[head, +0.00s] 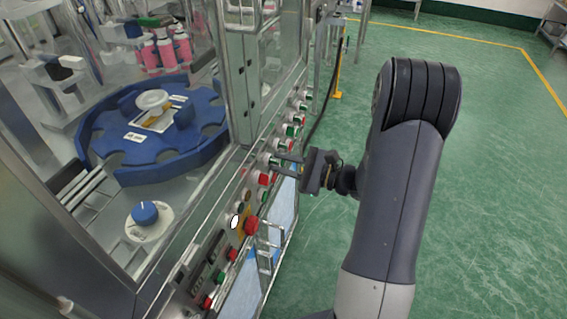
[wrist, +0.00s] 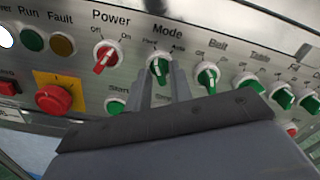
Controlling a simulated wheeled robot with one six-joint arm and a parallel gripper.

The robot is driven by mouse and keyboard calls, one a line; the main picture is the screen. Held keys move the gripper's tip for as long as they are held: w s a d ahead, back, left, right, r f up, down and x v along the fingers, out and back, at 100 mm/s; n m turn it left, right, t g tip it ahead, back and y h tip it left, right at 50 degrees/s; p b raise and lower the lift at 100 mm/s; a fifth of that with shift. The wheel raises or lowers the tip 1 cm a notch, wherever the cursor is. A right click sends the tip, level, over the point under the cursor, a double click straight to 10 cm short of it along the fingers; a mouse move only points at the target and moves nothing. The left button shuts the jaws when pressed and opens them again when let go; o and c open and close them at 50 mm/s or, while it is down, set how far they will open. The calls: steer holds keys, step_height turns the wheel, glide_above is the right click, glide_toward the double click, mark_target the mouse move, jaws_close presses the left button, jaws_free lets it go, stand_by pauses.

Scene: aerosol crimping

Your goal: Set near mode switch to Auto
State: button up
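The Mode switch (wrist: 159,67) is a green rotary knob with a pale pointer, under the printed word Mode. Its pointer seems to lean toward the upper-left label; Auto is printed at the upper right. My gripper (wrist: 160,72) is in front of it, with a finger at each side of the knob's lower part and a visible gap between them. I cannot tell whether the fingers touch the knob. In the head view my gripper (head: 278,163) reaches from the right to the panel, and its fingertips partly hide the switch there.
Left of Mode is the red Power switch (wrist: 106,58); right are the green Belt (wrist: 208,76) and Table (wrist: 248,83) switches. A red emergency button (wrist: 54,98) on a yellow plate sits lower left. A metal handle (head: 268,245) juts out below the panel. Green floor lies open to the right.

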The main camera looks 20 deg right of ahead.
jaws_close()
steer(key=shift+r+m, duration=0.1)
steer(key=shift+m, duration=0.2)
steer(key=m+p, duration=0.4)
steer(key=m, duration=0.1)
steer(key=shift+r, duration=0.1)
steer(key=m+p, duration=0.4)
steer(key=m, duration=0.2)
steer(key=shift+f+m, duration=0.2)
steer(key=shift+m, duration=0.1)
stand_by(0.5)
steer(key=shift+o, duration=1.2)
jaws_free()
steer(key=shift+d, duration=0.1)
